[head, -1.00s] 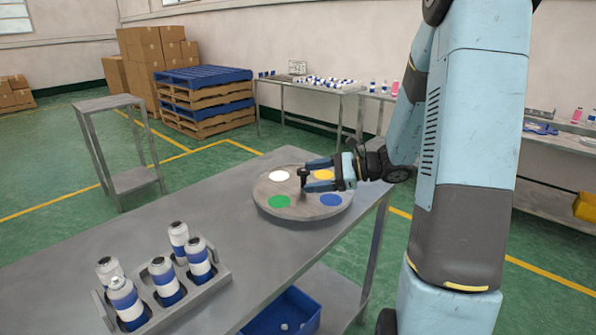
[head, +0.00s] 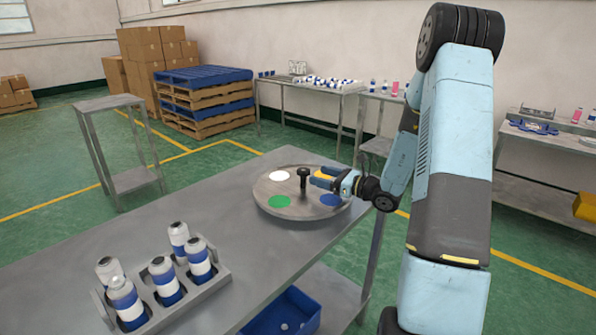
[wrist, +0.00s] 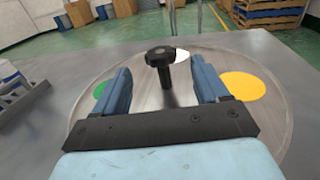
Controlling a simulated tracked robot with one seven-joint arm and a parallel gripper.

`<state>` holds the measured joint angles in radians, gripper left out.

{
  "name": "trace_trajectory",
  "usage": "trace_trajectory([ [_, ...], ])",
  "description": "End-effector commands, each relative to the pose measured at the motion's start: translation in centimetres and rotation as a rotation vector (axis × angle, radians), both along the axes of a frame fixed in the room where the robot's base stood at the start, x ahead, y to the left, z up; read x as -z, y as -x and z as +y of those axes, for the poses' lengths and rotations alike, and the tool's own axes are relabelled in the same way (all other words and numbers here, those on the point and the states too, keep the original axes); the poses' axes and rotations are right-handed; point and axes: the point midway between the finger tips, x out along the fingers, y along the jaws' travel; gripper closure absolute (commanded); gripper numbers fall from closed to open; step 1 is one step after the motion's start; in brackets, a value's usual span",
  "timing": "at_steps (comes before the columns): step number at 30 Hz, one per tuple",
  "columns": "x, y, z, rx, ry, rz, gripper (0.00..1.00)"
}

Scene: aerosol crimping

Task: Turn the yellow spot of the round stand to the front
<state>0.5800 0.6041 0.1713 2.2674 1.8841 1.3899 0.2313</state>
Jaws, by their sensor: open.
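The round stand (head: 298,212) is a grey disc on the near table, with a black knob (head: 303,177) upright at its centre. Its white spot (head: 279,175) is at the back left, the green spot (head: 279,202) at the front left and the blue spot (head: 331,200) at the front right. The yellow spot (wrist: 243,86) is at the right in the wrist view; in the head view my gripper partly covers it at the back right. My gripper (head: 317,176) is open and empty, just right of the knob. In the wrist view the knob shows between and beyond the fingers.
A rack (head: 211,287) of several blue-and-white cans stands at the table's front left. A blue bin (head: 290,318) is below the table. The tabletop (head: 200,215) between rack and stand is clear.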

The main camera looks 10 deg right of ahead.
Motion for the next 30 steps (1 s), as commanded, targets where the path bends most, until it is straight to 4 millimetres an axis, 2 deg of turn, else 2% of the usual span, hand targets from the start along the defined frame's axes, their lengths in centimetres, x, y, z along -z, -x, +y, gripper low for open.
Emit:
trace_trajectory([
  [9,0.0,-3.9,4.0,-0.002,0.0,0.0,0.26],
  [15,0.0,-5.6,5.7,-0.001,0.0,0.0,0.26],
  [29,0.0,-6.4,6.4,0.001,0.001,0.001,0.26],
  [30,0.0,-6.4,6.4,0.001,0.001,0.001,0.29],
])
